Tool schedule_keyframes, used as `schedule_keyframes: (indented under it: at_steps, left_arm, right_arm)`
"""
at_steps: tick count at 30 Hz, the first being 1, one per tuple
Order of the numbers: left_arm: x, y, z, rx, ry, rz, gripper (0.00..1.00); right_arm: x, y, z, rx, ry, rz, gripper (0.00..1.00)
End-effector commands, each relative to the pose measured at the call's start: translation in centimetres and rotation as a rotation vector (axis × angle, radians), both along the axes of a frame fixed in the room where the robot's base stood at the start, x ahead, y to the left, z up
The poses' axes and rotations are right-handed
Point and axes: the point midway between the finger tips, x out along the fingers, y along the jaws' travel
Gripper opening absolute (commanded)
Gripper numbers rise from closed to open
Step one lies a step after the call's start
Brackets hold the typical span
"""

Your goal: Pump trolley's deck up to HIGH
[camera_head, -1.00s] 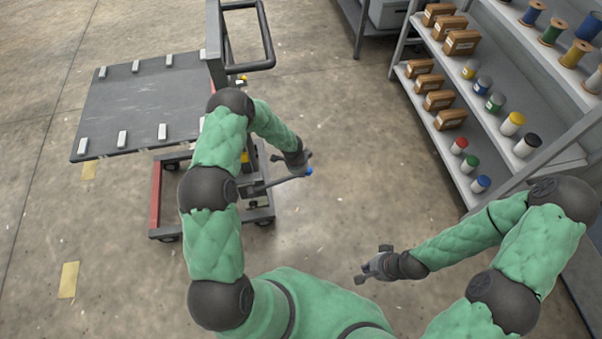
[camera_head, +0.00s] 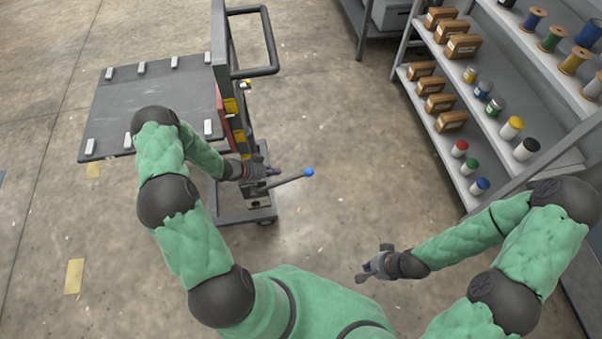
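The trolley's dark deck (camera_head: 150,92) is at the left, edged with several pale blocks, beside an upright mast (camera_head: 218,45) with yellow labels. A pump lever (camera_head: 287,181) with a blue knob (camera_head: 308,172) sticks out to the right from the mast's foot. My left gripper (camera_head: 268,171) is beside the mast's lower part, just left of the knob and close to the lever shaft; I cannot tell if it touches. Its fingers are too small to read. My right gripper (camera_head: 373,264) is open and empty over bare floor. My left arm hides part of the deck and base.
A black push handle (camera_head: 270,42) is at the mast's top. A grey shelf unit (camera_head: 455,165) with boxes, jars and spools stands at the right. Free floor (camera_head: 340,130) lies between the trolley and the shelves.

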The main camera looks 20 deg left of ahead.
Motion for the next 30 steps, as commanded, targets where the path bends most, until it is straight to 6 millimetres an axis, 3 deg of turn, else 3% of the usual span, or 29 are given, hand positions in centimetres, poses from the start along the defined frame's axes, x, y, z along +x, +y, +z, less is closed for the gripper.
schedule_keyframes:
  at_steps: [6, 17, 23, 30]
  left_arm:
    - [-1.9, 0.0, 1.4, -0.080, -0.023, -0.016, 0.00]
    - [-2.0, -0.1, 1.4, -0.085, -0.025, -0.018, 0.00]
    - [-1.1, -1.1, 0.4, -0.085, -0.024, -0.019, 0.00]
    - [1.4, -3.5, -2.1, -0.085, -0.025, -0.022, 0.00]
  right_arm:
    - [0.0, 0.0, 0.3, 0.000, 0.000, 0.000, 0.00]
    - [0.0, 0.0, 0.2, 0.000, 0.000, 0.000, 0.00]
    - [0.0, 0.0, -0.4, 0.000, 0.000, 0.000, 0.00]
    - [0.0, 0.0, -1.8, 0.000, 0.000, 0.000, 0.00]
